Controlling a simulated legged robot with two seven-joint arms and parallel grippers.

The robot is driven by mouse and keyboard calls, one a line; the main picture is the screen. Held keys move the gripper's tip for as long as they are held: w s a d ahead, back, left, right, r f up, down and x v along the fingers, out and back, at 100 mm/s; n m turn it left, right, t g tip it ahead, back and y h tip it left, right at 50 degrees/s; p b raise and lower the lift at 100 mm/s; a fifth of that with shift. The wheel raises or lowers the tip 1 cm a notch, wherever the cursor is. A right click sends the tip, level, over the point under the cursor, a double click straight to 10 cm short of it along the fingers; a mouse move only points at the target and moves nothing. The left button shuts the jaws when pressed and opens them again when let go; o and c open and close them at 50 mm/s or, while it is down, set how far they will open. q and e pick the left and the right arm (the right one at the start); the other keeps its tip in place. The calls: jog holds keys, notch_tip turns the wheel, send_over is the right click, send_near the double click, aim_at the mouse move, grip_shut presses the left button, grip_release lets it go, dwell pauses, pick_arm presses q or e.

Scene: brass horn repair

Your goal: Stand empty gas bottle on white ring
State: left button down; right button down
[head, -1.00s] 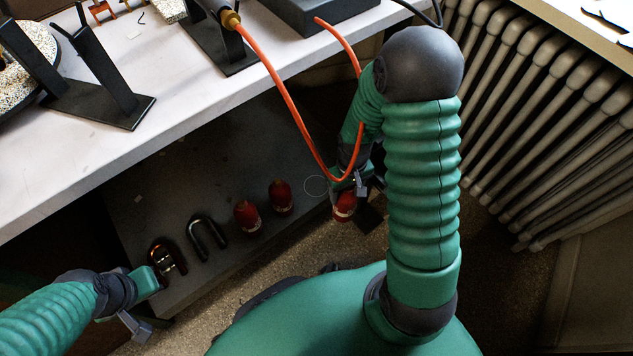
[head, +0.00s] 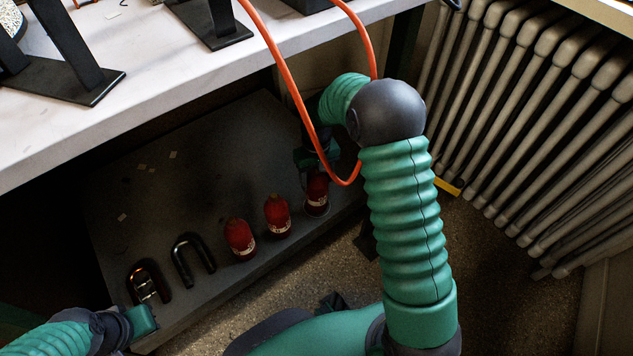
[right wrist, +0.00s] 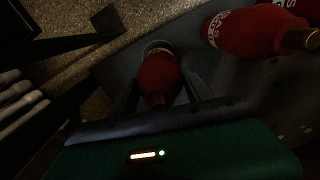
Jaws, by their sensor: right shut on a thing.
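A red gas bottle with a white band (head: 316,190) is in my right gripper (head: 310,168), at the right end of the low dark shelf. In the right wrist view the same bottle (right wrist: 158,75) sits between the two fingers (right wrist: 160,95), which are shut on it. The bottle looks upright. A thin pale arc of the white ring (head: 317,215) shows around its foot; the rest is hidden. I cannot tell whether the foot touches the shelf. My left gripper (head: 141,321) is at the lower left, by the shelf's front edge; its fingers are not clear.
Two more red bottles, one (head: 277,216) and another (head: 240,239), stand left of the held one. Two dark U-shaped pieces (head: 193,260) lie further left. An orange hose (head: 296,100) hangs before my right arm. A radiator stands right.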

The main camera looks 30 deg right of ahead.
jog(key=shift+c, duration=2.2)
grip_release()
notch_tip(320, 180, up, 8)
jog(key=p, duration=0.5)
jog(key=shift+p, duration=0.35)
jog(key=s+a+r+n+t, duration=0.1)
jog(key=s+a+r, duration=0.1)
jog(key=s+a, duration=0.4)
jog(key=s+a+r+t, duration=0.1)
jog(key=s+a, duration=0.4)
jog(key=s, duration=0.5)
jog(key=shift+a+r+n+t, duration=0.3)
jog(key=shift+a+r+n, duration=0.1)
jog(key=shift+r, duration=0.1)
jog(key=shift+o, duration=0.2)
jog(key=shift+s+d, duration=0.1)
jog(key=shift+d, duration=0.05)
